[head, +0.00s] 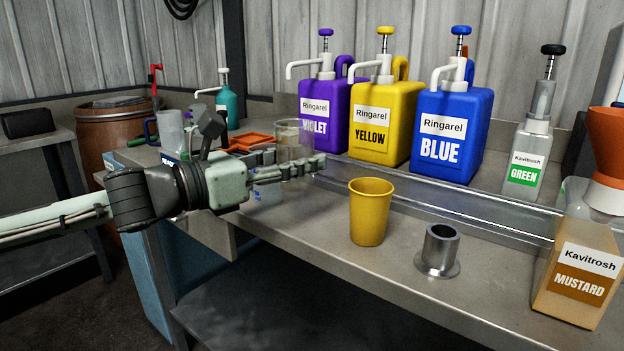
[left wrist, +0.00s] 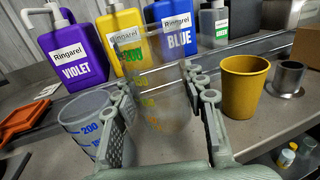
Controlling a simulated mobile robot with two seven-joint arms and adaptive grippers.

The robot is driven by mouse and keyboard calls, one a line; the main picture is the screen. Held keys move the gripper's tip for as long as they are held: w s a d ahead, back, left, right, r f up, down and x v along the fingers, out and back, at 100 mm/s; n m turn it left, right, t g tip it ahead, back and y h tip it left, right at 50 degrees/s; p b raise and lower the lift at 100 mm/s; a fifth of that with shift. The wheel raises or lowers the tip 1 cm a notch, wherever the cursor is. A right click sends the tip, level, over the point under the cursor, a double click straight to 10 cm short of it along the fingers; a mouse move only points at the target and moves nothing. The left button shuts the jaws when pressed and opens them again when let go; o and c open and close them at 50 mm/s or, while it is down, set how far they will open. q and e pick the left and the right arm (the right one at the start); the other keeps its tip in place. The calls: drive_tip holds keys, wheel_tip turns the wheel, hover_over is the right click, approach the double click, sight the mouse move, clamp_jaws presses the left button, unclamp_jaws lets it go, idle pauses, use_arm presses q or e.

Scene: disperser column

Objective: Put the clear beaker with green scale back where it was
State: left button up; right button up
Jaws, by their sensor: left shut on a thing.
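A clear beaker with green scale (left wrist: 150,105) is upright between the fingers of my left gripper (left wrist: 160,82), which is shut on it. In the head view the beaker (head: 293,135) shows above the fingers of the gripper (head: 300,166), which hide part of it. I cannot tell whether its base touches the counter. A second clear beaker with blue scale (left wrist: 85,125) stands left of the gripper in the left wrist view. It also shows partly behind the gripper in the head view (head: 265,190). My right gripper is not in view.
Violet (head: 322,115), yellow (head: 380,125) and blue (head: 452,135) dispensers stand behind a metal rail. A yellow cup (head: 370,212) and a metal cylinder (head: 440,250) stand to the right. An orange tray (head: 248,142) lies behind the gripper. The counter front (head: 315,225) is clear.

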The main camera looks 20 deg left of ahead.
use_arm(q)
drive_tip(key=shift+w+d+f, duration=0.3)
drive_tip(key=shift+d+f, duration=0.15)
drive_tip(key=shift+d, duration=0.1)
drive_tip(key=shift+w+d+f, duration=0.3)
drive_tip(key=shift+d+f, duration=0.15)
drive_tip(key=shift+d, duration=0.05)
wheel_tip(320, 180, down, 4)
drive_tip(key=shift+r+b, duration=0.2)
drive_tip(key=shift+b, duration=0.7)
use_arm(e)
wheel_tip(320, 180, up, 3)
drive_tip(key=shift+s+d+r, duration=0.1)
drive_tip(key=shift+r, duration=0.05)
use_arm(q)
drive_tip(key=shift+f, duration=0.2)
drive_tip(key=o, duration=1.1)
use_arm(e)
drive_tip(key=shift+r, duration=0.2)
